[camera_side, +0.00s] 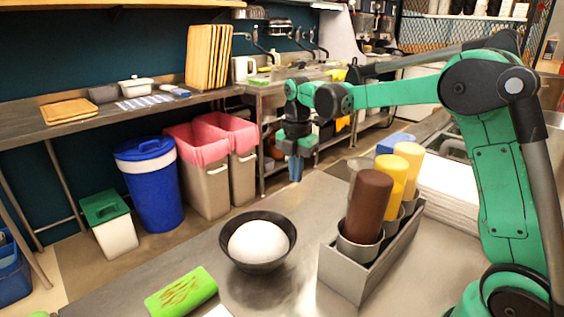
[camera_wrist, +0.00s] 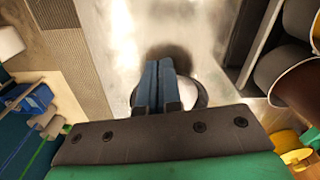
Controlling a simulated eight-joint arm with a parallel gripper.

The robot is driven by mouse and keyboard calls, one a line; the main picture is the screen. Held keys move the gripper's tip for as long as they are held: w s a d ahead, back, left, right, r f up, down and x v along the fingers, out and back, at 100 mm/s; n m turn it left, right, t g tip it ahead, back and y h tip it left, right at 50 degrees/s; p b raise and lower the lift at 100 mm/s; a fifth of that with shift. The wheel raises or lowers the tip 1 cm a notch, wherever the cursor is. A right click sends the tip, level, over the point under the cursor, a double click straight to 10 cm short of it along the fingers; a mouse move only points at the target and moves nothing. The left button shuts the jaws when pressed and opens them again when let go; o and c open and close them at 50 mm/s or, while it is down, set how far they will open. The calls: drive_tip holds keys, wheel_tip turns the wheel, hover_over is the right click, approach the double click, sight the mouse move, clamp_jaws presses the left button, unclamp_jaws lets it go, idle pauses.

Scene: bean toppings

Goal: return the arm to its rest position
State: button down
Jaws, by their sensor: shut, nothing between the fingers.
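My gripper (camera_side: 295,178) hangs in the air above the far part of the steel counter, its blue fingers pointing down. In the wrist view its two fingers (camera_wrist: 158,72) are together with nothing between them. A dark bowl (camera_side: 282,262) holding a white rounded mound (camera_side: 258,243) stands on the counter, nearer the side camera and apart from my gripper. In the wrist view the bowl (camera_wrist: 202,97) is partly hidden behind the fingers.
A metal rack (camera_side: 343,272) right of the bowl holds a brown bottle (camera_side: 368,205) and yellow bottles (camera_side: 391,178). A green packet (camera_side: 181,291) lies at the front left of the counter. Bins, including a blue one (camera_side: 150,190), stand on the floor beyond. Counter space around the bowl is clear.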

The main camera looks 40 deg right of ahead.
drive_tip(key=f, duration=0.8)
drive_tip(key=shift+a+f, duration=0.2)
drive_tip(key=shift+a, duration=0.15)
drive_tip(key=shift+s+a, duration=0.25)
drive_tip(key=shift+a, duration=1)
drive_tip(key=shift+s+a, duration=0.1)
drive_tip(key=shift+a, duration=0.25)
drive_tip(key=shift+d, duration=0.25)
drive_tip(key=shift+d, duration=0.1)
